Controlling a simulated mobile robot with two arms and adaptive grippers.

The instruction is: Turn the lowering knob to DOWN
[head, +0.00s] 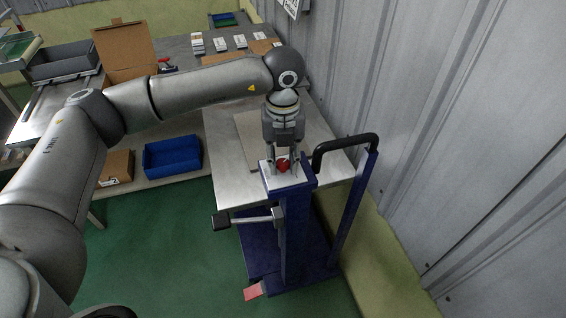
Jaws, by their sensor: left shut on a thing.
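The lowering knob (284,166) is red and sits on the pale top face of a blue column (298,222). My left gripper (284,170) comes down from above and is shut on the knob, with a finger on each side of it. The fingers and the small size hide the knob's pointer and any DOWN marking, so I cannot tell which way it is turned. My right gripper is not in view.
A black-topped handle (346,146) rises just right of the column. A lever with a black grip (221,221) sticks out left. A grey worktable (225,150) stands behind, with a blue bin (172,157) at left. A corrugated wall (450,130) closes the right.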

